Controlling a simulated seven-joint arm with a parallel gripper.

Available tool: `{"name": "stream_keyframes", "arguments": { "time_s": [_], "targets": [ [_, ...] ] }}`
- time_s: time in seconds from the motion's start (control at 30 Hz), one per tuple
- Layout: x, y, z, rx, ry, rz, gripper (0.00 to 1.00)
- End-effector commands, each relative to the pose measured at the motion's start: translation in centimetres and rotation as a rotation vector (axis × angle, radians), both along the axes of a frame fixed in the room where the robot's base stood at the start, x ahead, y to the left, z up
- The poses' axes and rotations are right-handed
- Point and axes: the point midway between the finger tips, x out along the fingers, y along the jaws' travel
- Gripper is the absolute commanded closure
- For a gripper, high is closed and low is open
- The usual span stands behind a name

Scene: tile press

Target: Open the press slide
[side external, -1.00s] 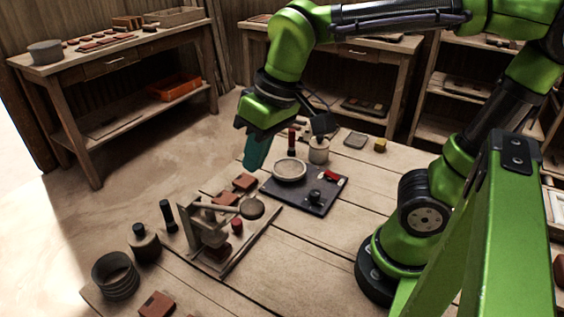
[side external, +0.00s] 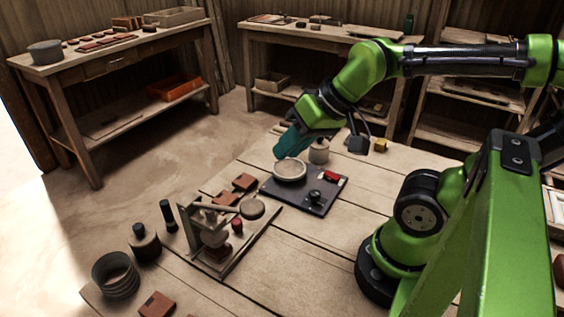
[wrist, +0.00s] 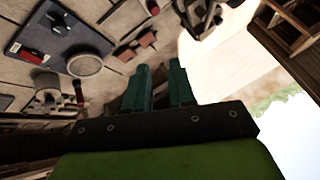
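The tile press (side external: 212,240) stands on the near left part of the workbench, with an upright frame, a top bar and a flat base. In the wrist view its dark frame (wrist: 198,14) shows at the top edge, partly cut off. A red knob (side external: 237,226) is beside the frame; I cannot make out clearly which part is the slide. My gripper (side external: 279,155) is in the air behind and to the right of the press, well apart from it. In the wrist view its two teal fingers (wrist: 160,72) stand apart with nothing held between them.
A dark panel (side external: 328,203) bears a round pale dish (side external: 289,170) and knobs, below my gripper. A pale jar (side external: 319,151) is close by. Reddish blocks (side external: 244,182) lie behind the press. A dark-topped jar (side external: 145,243) and ribbed pot (side external: 115,276) stand left of it.

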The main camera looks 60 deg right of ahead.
Motion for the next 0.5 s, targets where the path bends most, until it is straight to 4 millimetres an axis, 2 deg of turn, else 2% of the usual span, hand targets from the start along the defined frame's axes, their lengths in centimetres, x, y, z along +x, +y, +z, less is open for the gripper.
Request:
{"name": "stream_keyframes", "arguments": {
  "time_s": [0.03,0.17,0.37,0.5],
  "targets": [
    [0.5,-0.1,-0.6,-0.001,0.033,-0.003,0.68],
    [3.0,-0.4,-1.2,-0.003,0.136,-0.012,0.48],
    [7.9,-0.7,-2.6,0.025,0.372,-0.055,0.48],
    [11.2,-0.9,-4.2,0.055,0.553,-0.106,0.48]
  ]
}}
